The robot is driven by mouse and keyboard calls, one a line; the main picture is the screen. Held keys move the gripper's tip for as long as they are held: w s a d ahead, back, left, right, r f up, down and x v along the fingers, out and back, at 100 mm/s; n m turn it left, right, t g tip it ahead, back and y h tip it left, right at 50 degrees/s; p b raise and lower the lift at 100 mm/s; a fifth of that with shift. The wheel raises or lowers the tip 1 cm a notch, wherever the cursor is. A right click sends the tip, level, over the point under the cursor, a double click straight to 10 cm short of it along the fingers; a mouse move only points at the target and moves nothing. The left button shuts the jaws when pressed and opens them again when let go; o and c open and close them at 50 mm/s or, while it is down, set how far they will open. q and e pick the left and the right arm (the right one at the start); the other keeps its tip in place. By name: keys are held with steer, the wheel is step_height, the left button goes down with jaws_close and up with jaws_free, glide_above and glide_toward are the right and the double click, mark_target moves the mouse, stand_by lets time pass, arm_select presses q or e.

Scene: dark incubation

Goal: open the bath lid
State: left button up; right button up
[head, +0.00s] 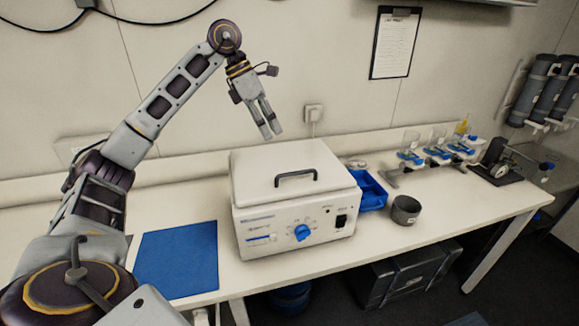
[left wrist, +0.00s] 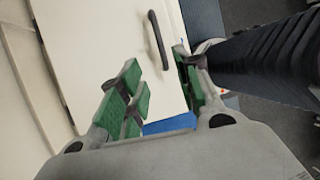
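The bath (head: 285,222) is a white box with a blue knob on its front, standing on the bench. Its white lid (head: 262,168) is down on top, with a dark bar handle (head: 296,178) near the front edge. In the left wrist view the lid (left wrist: 100,45) fills much of the picture, with the handle (left wrist: 158,40) upper middle. My left gripper (head: 271,134) is above the back of the lid, pointing down, apart from the handle. Its green-padded fingers (left wrist: 162,75) are spread with nothing between them. My right gripper is not in view.
A blue mat (head: 178,260) lies left of the bath. A blue tray (head: 371,193) and a dark grey cup (head: 405,210) stand close on its right. Glassware on blue stands (head: 437,153) is farther right. The wall with an outlet (head: 313,113) is close behind.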

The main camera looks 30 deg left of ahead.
arm_select(q)
steer(key=shift+p+x, duration=0.5)
steer(key=shift+x, duration=6.2)
steer(key=shift+c, duration=0.2)
jaws_close()
